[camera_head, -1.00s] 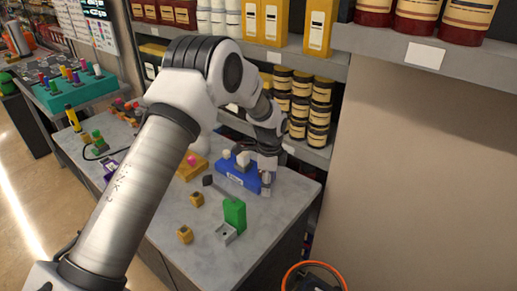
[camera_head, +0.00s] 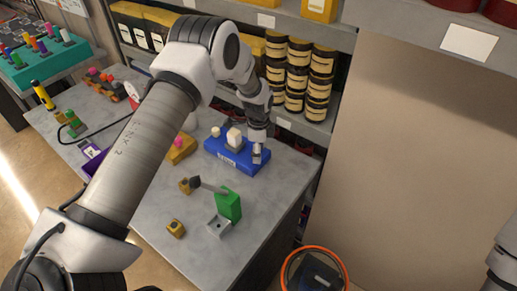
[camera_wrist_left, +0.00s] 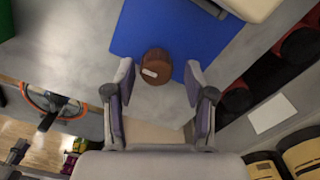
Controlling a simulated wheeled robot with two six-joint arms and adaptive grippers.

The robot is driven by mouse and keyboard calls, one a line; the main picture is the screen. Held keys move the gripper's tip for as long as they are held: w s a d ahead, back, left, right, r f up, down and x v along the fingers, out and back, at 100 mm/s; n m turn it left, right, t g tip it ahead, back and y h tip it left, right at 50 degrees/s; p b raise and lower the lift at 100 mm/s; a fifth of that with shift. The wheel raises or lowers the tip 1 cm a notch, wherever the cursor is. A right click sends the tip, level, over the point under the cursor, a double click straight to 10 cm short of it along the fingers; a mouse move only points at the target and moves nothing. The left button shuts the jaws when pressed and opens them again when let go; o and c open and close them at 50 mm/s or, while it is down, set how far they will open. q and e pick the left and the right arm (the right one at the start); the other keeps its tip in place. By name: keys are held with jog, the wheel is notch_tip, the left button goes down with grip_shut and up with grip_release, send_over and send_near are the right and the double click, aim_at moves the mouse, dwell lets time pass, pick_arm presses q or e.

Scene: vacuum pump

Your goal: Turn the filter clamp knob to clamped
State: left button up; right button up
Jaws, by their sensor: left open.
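The blue pump base (camera_head: 222,157) stands on the grey table near its back right edge, with pale parts on top. My left gripper (camera_head: 257,158) points down over the right end of this base. In the left wrist view the blue base (camera_wrist_left: 185,30) lies at the top. A round brown knob (camera_wrist_left: 155,66) with a white mark sits at its near edge. The open fingers of my left gripper (camera_wrist_left: 160,76) stand either side of the knob, with visible gaps. In the head view the gripper hides the knob. My right gripper is out of view.
A green block (camera_head: 228,205), a grey block (camera_head: 219,226) and small yellow blocks (camera_head: 175,229) stand in front of the base. Shelves with dark jars (camera_head: 295,77) rise close behind. An orange-rimmed bin (camera_head: 314,250) stands beside the table.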

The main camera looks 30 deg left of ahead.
pick_arm(q)
jog(key=shift+s+a+r, duration=0.1)
jog(key=shift+s+r, duration=0.05)
jog(key=shift+s, duration=0.05)
jog(key=shift+c, duration=1)
jog(key=shift+s+a+r, duration=0.1)
jog(key=shift+s+a, duration=0.05)
jog(key=shift+s, duration=0.1)
jog(key=c, duration=0.6)
grip_shut()
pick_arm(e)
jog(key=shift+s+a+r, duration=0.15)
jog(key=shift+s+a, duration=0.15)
